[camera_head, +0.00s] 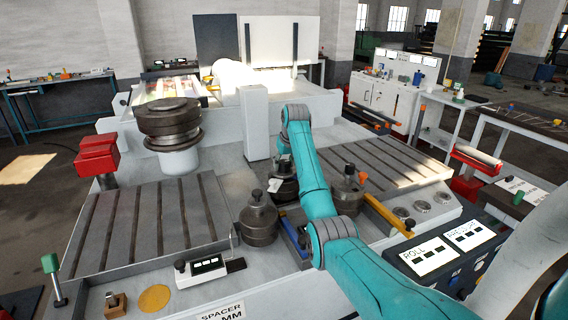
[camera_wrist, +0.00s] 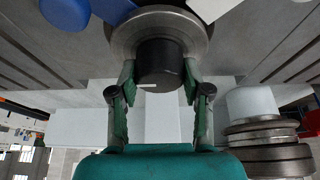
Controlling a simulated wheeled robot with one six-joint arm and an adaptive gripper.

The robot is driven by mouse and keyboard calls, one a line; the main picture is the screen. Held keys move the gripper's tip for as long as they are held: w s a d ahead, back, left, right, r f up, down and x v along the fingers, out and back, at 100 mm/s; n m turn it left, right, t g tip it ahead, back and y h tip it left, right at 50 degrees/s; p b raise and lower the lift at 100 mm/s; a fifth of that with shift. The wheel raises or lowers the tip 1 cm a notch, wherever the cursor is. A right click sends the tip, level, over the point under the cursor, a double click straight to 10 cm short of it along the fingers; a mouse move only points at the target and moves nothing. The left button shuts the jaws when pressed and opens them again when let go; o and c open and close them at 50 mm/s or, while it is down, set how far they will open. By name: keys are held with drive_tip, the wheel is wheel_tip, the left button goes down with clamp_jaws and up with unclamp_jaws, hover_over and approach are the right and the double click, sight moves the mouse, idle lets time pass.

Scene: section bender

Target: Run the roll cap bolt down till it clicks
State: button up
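A grey roll (camera_wrist: 202,42) with a black round cap bolt (camera_wrist: 160,62) on top fills the upper middle of the wrist view.
A large stacked roll (camera_head: 170,125) stands at the left, next to a red block (camera_head: 97,155). Slotted plates (camera_head: 150,225) lie on both sides. A readout box (camera_head: 205,268) and a control panel (camera_head: 440,255) marked ROLL sit at the front. Yellow (camera_head: 390,225) and blue (camera_head: 294,236) bars flank the rolls.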

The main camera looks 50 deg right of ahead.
drive_tip(key=shift+m, duration=0.3)
drive_tip(key=shift+c, duration=0.3)
drive_tip(key=m+g+h, duration=0.1)
drive_tip(key=m, duration=0.2)
drive_tip(key=shift+a+m, duration=0.1)
drive_tip(key=shift+m, duration=0.3)
drive_tip(key=m+g+h, duration=0.1)
drive_tip(key=m, duration=0.2)
drive_tip(key=shift+m, duration=0.3)
drive_tip(key=m+g, duration=0.2)
drive_tip(key=m, duration=0.3)
drive_tip(key=shift+m+g, duration=0.8)
drive_tip(key=shift+m, duration=1.2)
drive_tip(key=o, duration=1.2)
drive_tip(key=shift+c, duration=0.2)
